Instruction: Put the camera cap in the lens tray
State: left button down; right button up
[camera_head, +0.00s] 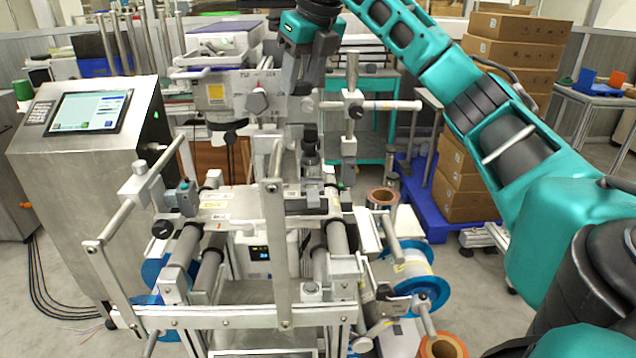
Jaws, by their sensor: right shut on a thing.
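My right arm comes in from the right and bends down at the top middle. My right gripper (292,86) points down over the back of the film machine (222,212). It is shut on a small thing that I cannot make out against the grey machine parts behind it. I cannot pick out a camera cap or a lens tray with certainty. My left gripper is not in view.
A cabinet with a lit touchscreen (88,112) stands at the left. A blue-flanged reel (432,293) sits at the machine's right side. Stacked cardboard boxes (510,55) stand on a blue pallet (440,222) behind my arm. Upright bars and rollers crowd the machine.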

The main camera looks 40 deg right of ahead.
aim_at(313, 190)
jog(key=d+f+b, duration=0.2)
jog(key=d+f, duration=0.1)
jog(key=f, duration=1.8)
jog(key=shift+w+m, duration=0.3)
jog(key=shift+w, duration=0.1)
jog(key=shift+d+f, duration=0.1)
jog(key=shift+f, duration=0.05)
jog(key=shift+f+b, duration=0.15)
jog(key=shift+b, duration=0.2)
jog(key=o, duration=0.7)
jog(key=shift+o, duration=0.2)
